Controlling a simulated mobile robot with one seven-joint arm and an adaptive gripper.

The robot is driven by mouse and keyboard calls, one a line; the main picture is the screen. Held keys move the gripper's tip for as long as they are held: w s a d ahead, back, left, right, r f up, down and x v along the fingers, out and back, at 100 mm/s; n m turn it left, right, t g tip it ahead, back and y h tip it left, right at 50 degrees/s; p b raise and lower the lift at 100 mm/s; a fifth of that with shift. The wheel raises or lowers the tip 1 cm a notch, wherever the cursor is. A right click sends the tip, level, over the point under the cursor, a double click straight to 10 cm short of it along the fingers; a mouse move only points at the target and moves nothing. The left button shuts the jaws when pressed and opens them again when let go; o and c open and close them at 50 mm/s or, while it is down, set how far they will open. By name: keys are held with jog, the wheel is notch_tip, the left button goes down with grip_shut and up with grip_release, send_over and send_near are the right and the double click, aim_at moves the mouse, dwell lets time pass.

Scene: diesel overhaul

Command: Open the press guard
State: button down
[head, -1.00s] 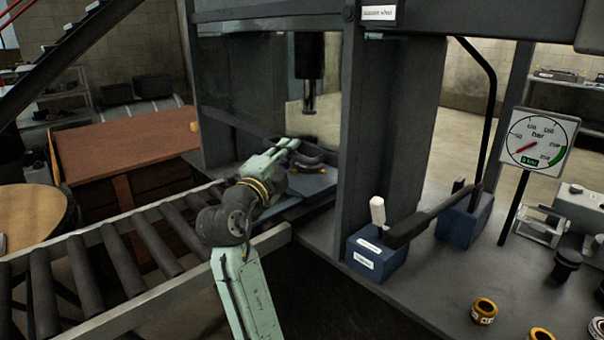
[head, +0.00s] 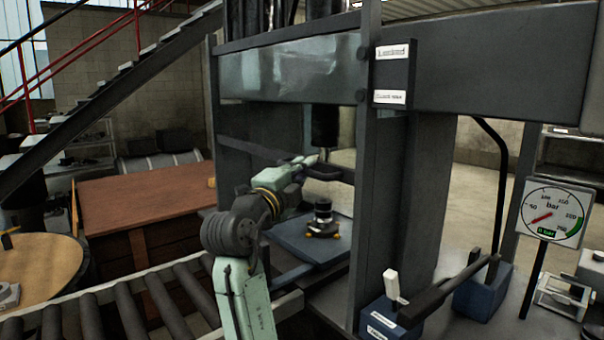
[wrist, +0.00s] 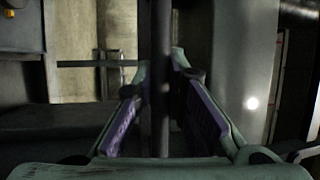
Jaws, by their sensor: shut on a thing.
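The press guard (head: 290,72) is a clear, reflective panel in a dark frame on the left front of the press. Its lower bar (head: 245,149) runs across the press opening, with clear space below it. My gripper (head: 313,160) is at this bar, near the right upright. In the wrist view a dark bar (wrist: 160,90) runs between the purple-padded fingers, and my gripper (wrist: 162,68) is shut on it. The exact finger contact is small and dark in the head view.
A black part with yellow feet (head: 322,218) stands on the blue press plate (head: 290,238) below my gripper. The dark ram (head: 325,125) hangs behind the bar. A roller conveyor (head: 130,305) lies at the lower left. A pump lever (head: 445,290) and gauge (head: 552,212) are at right.

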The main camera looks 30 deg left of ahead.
jog(key=c, duration=1.6)
grip_release()
jog(key=s+f, duration=0.2)
jog(key=s, duration=0.9)
jog(key=shift+s+d, duration=0.2)
jog(key=shift+s, duration=0.2)
